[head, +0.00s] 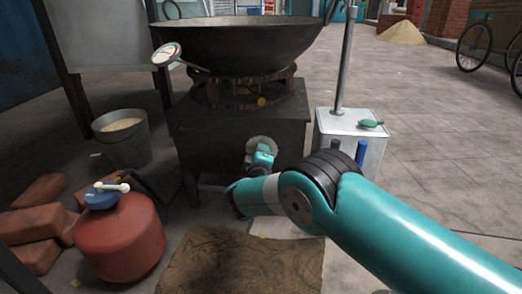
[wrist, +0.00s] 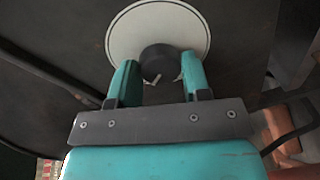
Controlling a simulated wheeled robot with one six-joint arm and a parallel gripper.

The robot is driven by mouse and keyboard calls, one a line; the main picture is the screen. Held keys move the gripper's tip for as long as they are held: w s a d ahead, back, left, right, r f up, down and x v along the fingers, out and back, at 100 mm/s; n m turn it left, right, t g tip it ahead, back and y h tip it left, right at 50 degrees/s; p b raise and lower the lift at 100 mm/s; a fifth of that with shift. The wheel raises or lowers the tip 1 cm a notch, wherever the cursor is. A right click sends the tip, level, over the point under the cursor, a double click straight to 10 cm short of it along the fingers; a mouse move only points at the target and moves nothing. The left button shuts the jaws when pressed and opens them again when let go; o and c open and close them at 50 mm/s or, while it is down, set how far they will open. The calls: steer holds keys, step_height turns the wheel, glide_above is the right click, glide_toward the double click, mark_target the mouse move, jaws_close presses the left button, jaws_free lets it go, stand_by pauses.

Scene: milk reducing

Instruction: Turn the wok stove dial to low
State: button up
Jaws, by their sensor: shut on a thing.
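The stove dial (wrist: 158,58) is a dark round knob with a short pale pointer line, on a white round plate (wrist: 120,32) with a thin dark ring. In the wrist view the pointer is at the knob's lower edge, toward my gripper. My gripper (wrist: 159,66) is shut on the dial, one teal finger on each side. In the head view my gripper (head: 262,158) is at the front of the dark wok stove (head: 215,135) and hides the knob; only part of the plate shows. A large wok (head: 235,45) sits on the stove. No setting labels are readable.
A red gas cylinder (head: 120,240) with a blue top stands front left, beside loose bricks (head: 40,225). A grey bucket (head: 122,145) stands left of the stove. A white box (head: 350,140) with a post is close on the right. A dial thermometer (head: 167,54) is at the wok's rim.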

steer(key=shift+w+d+r+n, duration=0.15)
steer(key=shift+d+n, duration=0.1)
steer(key=shift+n, duration=0.35)
steer(key=o, duration=0.9)
steer(key=shift+a, duration=0.2)
steer(key=shift+s+d+r+p, duration=0.15)
steer(key=shift+s+p, duration=1.5)
steer(key=shift+s, duration=1.3)
steer(key=shift+s+d+r+p, duration=0.1)
steer(key=shift+s+r+p, duration=0.1)
steer(key=shift+s+p, duration=2.1)
steer(key=shift+s+d+r+p, duration=0.15)
steer(key=shift+s+p, duration=0.85)
steer(key=shift+s, duration=2.6)
